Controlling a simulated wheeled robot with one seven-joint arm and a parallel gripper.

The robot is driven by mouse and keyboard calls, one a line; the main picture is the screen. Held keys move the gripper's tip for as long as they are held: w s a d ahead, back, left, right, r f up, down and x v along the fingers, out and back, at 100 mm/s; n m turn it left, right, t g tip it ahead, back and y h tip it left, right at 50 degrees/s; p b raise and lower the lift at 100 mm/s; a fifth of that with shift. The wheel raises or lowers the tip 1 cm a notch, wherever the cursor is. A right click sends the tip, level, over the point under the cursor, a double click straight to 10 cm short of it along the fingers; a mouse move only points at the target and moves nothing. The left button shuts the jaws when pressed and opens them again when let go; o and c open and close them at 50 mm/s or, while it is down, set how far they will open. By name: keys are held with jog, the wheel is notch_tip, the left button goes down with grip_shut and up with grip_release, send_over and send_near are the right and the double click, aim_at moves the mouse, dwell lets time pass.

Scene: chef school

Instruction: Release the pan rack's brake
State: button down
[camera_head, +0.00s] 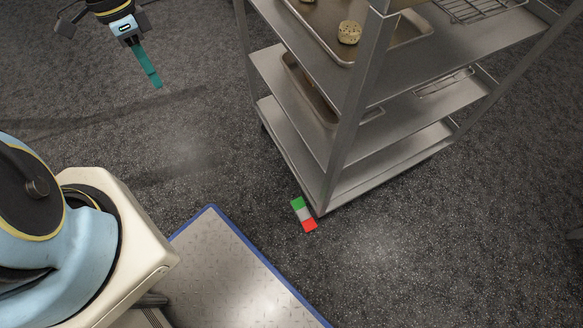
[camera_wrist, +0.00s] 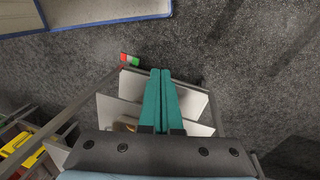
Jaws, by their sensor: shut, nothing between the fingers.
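The pan rack (camera_head: 345,125) is a grey metal frame with several shelves, right of centre in the head view. Its brake pedal (camera_head: 304,214), striped green, white and red, sticks out low at the rack's near corner, close to the floor. The pedal also shows in the wrist view (camera_wrist: 129,59), up and left of the fingertips. My gripper (camera_head: 158,86), with teal fingers, is shut and empty. It is at the upper left of the head view, left of the rack and apart from the pedal. In the wrist view the fingers (camera_wrist: 160,72) overlap the rack shelves (camera_wrist: 192,100).
Baking trays, one with cookies (camera_head: 349,32), and wire racks (camera_head: 442,82) sit on the shelves. A metal plate with a blue edge (camera_head: 240,262) lies left of the pedal. Speckled dark floor (camera_head: 200,130) is clear between gripper and rack. Yellow and red items (camera_wrist: 15,155) show in the wrist view.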

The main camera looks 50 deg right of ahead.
jog(key=s+d+f+m+g+b, duration=0.1)
jog(key=s+d+f+m+b, duration=0.4)
jog(key=f, duration=0.8)
jog(key=s+d+f+m+g+y+b, duration=0.1)
jog(key=s+d+f+m+b, duration=0.5)
jog(key=f+b, duration=0.6)
jog(key=s+d+f+m+g+b, duration=0.2)
jog(key=s+d+f+m+b, duration=0.4)
jog(key=f, duration=0.7)
jog(key=shift+s+f+m+y+b, duration=0.35)
jog(key=shift+s+m+b, duration=1.05)
jog(key=shift+b, duration=0.3)
jog(key=b, duration=0.5)
send_over(297, 202)
jog(key=w, duration=0.2)
notch_tip(297, 202, down, 8)
jog(key=shift+d+f+b, duration=0.15)
jog(key=shift+f+b, duration=0.3)
jog(key=shift+f, duration=0.65)
jog(key=shift+d+f+b, duration=0.1)
jog(key=shift+f+b, duration=0.3)
jog(key=shift+f, duration=0.65)
jog(key=shift+w, duration=0.1)
